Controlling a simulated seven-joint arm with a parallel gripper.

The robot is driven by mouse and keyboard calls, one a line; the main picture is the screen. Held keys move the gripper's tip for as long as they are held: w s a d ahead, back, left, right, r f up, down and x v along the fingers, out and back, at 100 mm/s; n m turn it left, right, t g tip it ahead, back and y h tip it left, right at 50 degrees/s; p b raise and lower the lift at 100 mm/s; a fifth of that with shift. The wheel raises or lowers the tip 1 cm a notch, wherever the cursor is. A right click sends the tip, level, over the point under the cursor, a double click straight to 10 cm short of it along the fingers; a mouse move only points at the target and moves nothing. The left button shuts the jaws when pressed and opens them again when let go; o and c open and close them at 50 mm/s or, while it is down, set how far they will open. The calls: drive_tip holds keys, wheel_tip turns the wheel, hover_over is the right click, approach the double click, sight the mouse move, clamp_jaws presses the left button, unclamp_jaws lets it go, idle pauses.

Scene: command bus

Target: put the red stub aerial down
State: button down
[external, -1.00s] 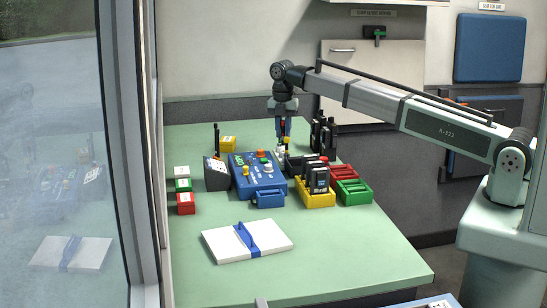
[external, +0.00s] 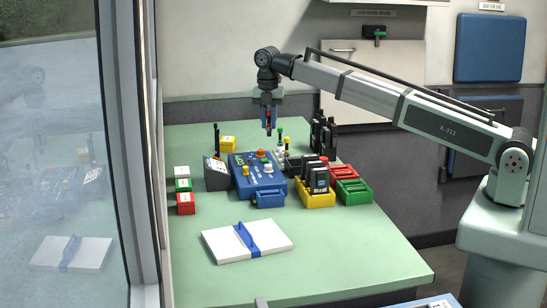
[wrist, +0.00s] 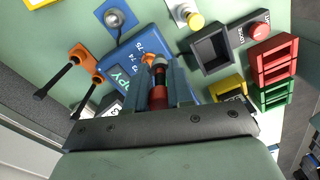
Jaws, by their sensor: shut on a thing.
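The red stub aerial (external: 269,117) is held upright between the fingers of my gripper (external: 268,130) in the external view. The gripper is raised above the back of the blue console (external: 258,176), apart from it. In the wrist view the aerial's red part (wrist: 158,97) shows between the two fingers of my gripper (wrist: 160,75), with a dark part beyond it. The blue console (wrist: 125,58), with its green display and numbers, lies below the fingers. The aerial's far end is hard to make out.
Green-, white- and yellow-topped pieces (external: 280,143) stand right of the gripper. A yellow bin (external: 316,198) with dark radios and red and green bins (external: 353,192) lie further right. A dark box (external: 216,175) stands left. The front table is clear around a white binder (external: 247,242).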

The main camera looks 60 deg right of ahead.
drive_tip(key=s+a+n, duration=0.2)
drive_tip(key=s+a, duration=0.1)
drive_tip(key=a, duration=0.8)
drive_tip(key=s+a+n, duration=0.1)
drive_tip(key=s+a, duration=0.3)
drive_tip(key=a, duration=0.7)
drive_tip(key=s+a+n, duration=0.2)
drive_tip(key=s+a, duration=0.1)
drive_tip(key=a, duration=0.8)
drive_tip(key=s+a+n, duration=0.6)
drive_tip(key=s+a, duration=1.7)
drive_tip(key=s, duration=0.1)
drive_tip(key=shift+n, duration=0.7)
drive_tip(key=shift+d+f, duration=0.2)
drive_tip(key=shift+f, duration=4.9)
drive_tip(key=shift+f, duration=0.1)
drive_tip(key=c, duration=1)
unclamp_jaws()
